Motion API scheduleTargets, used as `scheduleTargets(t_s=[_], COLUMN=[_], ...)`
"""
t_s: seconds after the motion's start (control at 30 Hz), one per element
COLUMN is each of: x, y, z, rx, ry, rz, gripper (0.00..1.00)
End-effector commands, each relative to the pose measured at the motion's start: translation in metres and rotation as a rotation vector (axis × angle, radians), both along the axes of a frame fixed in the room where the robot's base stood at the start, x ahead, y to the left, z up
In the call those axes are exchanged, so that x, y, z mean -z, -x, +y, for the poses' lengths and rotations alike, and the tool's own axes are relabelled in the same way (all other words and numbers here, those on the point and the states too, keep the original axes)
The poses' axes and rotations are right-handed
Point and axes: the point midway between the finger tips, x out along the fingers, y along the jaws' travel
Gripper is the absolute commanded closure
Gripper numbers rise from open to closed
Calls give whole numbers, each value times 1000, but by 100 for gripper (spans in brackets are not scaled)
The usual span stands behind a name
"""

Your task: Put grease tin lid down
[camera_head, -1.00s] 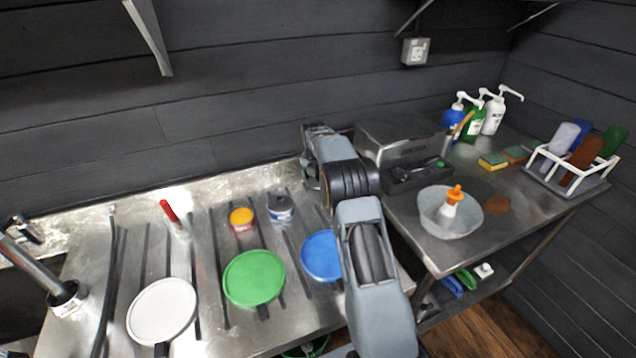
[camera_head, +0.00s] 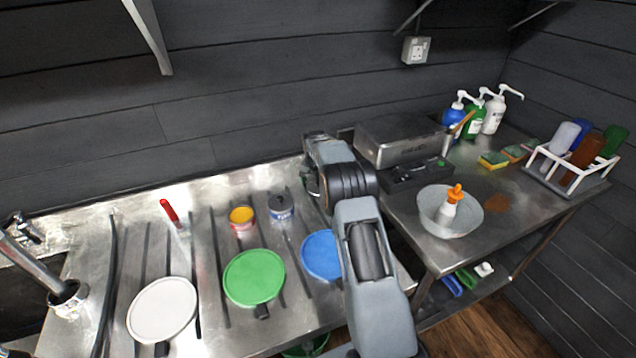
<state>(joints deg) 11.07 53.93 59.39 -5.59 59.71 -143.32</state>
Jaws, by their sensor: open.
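An open round tin (camera_head: 241,218) with a red side and yellow-orange content stands on the ribbed steel drainboard. A second, blue tin (camera_head: 281,207) with a grey top stands to its right. I cannot tell which is the grease tin, and I cannot make out a separate small lid. My gripper (camera_head: 312,187) is mostly hidden beside my own arm, to the right of the blue tin. What shows of it is low near the back right of the drainboard; its jaws are open. Whether a lid lies beneath it is hidden.
White (camera_head: 162,309), green (camera_head: 254,276) and blue (camera_head: 321,256) round discs lie along the front of the drainboard. A red-capped item (camera_head: 169,210) stands behind. On the right table are a metal box (camera_head: 398,140), a bowl (camera_head: 437,226) with a bottle, and a white rack (camera_head: 545,160).

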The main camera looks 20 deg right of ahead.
Motion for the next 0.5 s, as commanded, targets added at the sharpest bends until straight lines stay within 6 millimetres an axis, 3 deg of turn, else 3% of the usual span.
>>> scheduleTargets(t_s=[0.17, 0.5], x=[-15, -78], y=[0, 7], z=[1, 8], rx=[0, 0], ry=[1, 1], rz=[-4, -4], gripper=[0, 0])
